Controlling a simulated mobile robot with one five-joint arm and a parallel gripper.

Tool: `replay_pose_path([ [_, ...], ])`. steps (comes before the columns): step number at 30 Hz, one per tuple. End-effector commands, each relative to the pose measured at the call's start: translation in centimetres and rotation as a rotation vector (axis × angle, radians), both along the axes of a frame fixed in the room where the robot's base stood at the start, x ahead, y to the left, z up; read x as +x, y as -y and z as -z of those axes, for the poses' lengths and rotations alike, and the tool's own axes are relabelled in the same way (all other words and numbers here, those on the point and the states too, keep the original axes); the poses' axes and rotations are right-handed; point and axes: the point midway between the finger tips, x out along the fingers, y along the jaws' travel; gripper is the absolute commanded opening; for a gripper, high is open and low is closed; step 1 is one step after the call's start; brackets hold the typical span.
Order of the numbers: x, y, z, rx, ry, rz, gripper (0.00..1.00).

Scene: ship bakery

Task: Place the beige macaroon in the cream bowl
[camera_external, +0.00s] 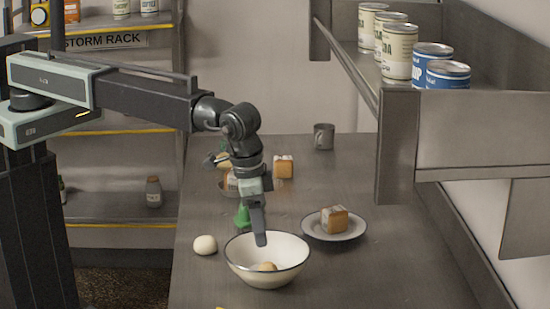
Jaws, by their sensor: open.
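The cream bowl (290,273) with a dark rim stands on the counter near the front. A small beige-brown round thing, which looks like the beige macaroon (267,267), lies inside the bowl at its bottom. My gripper (260,240) points down over the far part of the bowl, with its fingertips at about rim height in the picture. It is open and seen edge-on, so the gap between the fingers does not show. The macaroon appears apart from the fingers.
A white ball (205,245) lies left of the bowl. A plate (351,235) with an orange-and-white block (334,218) stands right. Another block (284,166), a grey mug (324,136) and a green thing (242,216) lie farther back. A shelf (480,115) with cans overhangs the right side.

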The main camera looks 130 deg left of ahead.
Motion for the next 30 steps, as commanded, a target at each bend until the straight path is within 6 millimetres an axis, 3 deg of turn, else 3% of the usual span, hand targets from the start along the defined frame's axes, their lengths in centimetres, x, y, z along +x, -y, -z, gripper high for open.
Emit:
replay_pose_path([
  [1, -0.1, 0.1, -2.0, 0.0, 0.0, 0.0, 0.61],
  [3, -0.2, 0.3, -2.7, 0.0, 0.0, 0.0, 0.61],
  [8, -0.3, 0.3, -2.8, 0.0, 0.0, 0.0, 0.61],
  [11, -1.4, 0.6, -2.6, -0.001, -0.005, 0.018, 0.61],
  [14, -5.2, 1.7, -2.6, -0.006, -0.022, 0.091, 0.61],
  [24, -27.0, 7.0, -2.4, -0.05, -0.113, 0.586, 0.61],
  [27, -31.1, 7.9, -2.4, -0.061, -0.127, 0.695, 0.61],
  [30, -33.2, 8.4, -2.4, -0.068, -0.135, 0.758, 0.61],
])
